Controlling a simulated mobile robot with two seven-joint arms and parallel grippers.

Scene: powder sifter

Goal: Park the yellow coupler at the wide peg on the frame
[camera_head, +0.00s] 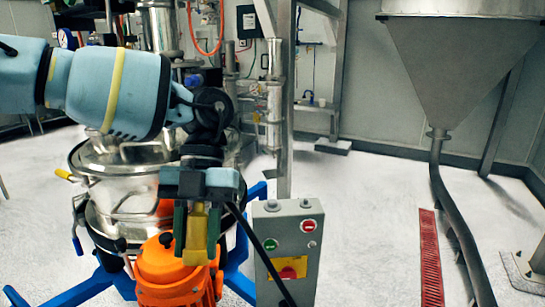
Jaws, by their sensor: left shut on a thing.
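My left gripper (197,226) reaches in from the left and points down. Its two dark green fingers are shut on the yellow coupler (196,240), which hangs between them. The coupler is in front of the sifter and, in the picture, just above the orange motor housing (168,268); I cannot tell how far apart they are in depth. A grey steel frame (282,110) stands upright behind and to the right of the gripper. I cannot make out the wide peg. My right gripper is not in view.
A steel sifter drum (128,190) stands on blue legs (85,290) behind my left arm. A grey control box (289,250) stands right of the coupler, with a black cable crossing before it. A large hopper (455,60) and red floor grate (430,255) are at right. Pale floor between is clear.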

